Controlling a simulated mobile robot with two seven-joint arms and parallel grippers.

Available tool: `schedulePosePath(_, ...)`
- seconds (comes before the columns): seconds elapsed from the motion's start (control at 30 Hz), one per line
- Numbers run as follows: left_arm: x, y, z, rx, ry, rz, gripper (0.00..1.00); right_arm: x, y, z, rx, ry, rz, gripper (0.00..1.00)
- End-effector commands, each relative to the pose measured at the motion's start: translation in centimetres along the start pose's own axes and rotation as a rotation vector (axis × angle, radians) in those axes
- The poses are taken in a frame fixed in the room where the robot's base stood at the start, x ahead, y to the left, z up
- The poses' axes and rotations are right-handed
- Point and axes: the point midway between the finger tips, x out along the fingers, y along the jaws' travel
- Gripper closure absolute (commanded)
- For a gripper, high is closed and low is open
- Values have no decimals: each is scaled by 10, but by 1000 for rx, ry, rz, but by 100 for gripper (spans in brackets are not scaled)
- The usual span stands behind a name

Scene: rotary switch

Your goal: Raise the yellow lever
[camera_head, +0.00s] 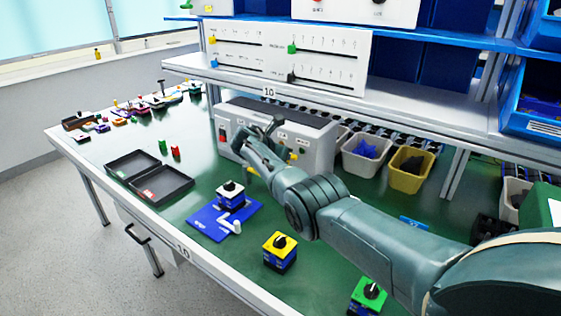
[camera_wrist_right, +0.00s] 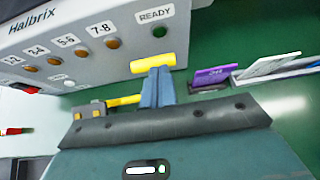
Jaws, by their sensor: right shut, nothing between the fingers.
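A yellow lever bar (camera_wrist_right: 152,63) shows in the right wrist view, just beyond the fingertips of my right gripper (camera_wrist_right: 158,82). The fingers are shut together with nothing between them. They look close to the bar; I cannot tell whether they touch it. A second yellow piece (camera_wrist_right: 123,101) shows left of the fingers, beside a dark grey block. In the head view, my right gripper (camera_head: 260,140) is in front of the grey control box (camera_head: 305,140) and hides part of its face. Small yellow parts (camera_head: 254,172) show below the hand. My left gripper is not in view.
The green table holds a blue base with a switch (camera_head: 225,215), a yellow-topped switch (camera_head: 280,250), a green-topped switch (camera_head: 368,296) and black trays (camera_head: 150,178). A shelf with a slider panel (camera_head: 285,55) overhangs the back. Bins (camera_head: 410,170) stand right of the box.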

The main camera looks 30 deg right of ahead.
Motion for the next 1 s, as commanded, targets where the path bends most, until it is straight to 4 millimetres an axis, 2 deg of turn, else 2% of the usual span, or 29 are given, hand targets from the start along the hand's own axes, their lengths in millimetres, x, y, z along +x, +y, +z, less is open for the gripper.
schedulePosePath(0.77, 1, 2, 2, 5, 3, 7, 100, 5, -1, 7, 1, -6, -1, 100)
schedulePosePath(1.0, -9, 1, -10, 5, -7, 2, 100, -4, -2, 21, 1, -7, -2, 100)
